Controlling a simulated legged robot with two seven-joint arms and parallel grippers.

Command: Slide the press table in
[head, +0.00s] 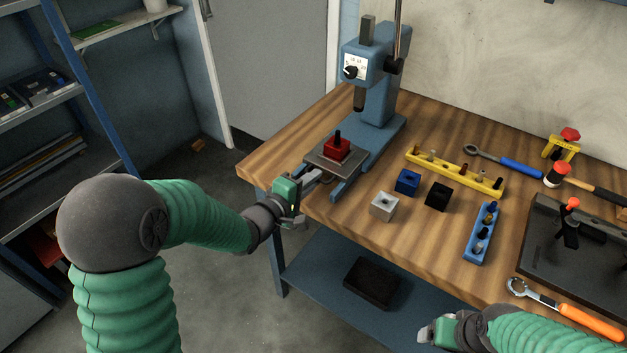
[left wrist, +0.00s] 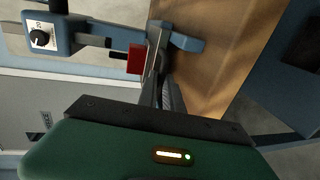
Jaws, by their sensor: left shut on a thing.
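The press table (head: 318,158) is a flat grey plate on the blue rails of the press (head: 379,95). It sits out at the front end of the rails, forward of the ram. A red block (head: 337,149) with a dark pin upright in it stands on the plate. My left gripper (head: 314,183) is at the plate's front edge, shut on the press table; the exact contact is hard to see. In the left wrist view, the red block (left wrist: 136,58) shows beyond the fingers. My right gripper (head: 428,332) is low at the bottom, away from the press, its jaws unclear.
Grey (head: 384,206), blue (head: 407,182) and black (head: 438,196) blocks lie right of the press. A yellow rack (head: 455,172) and a blue rack (head: 482,233) hold small parts. Wrenches and a dark fixture plate (head: 585,250) fill the right side. Bare wood shows at the bench's left.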

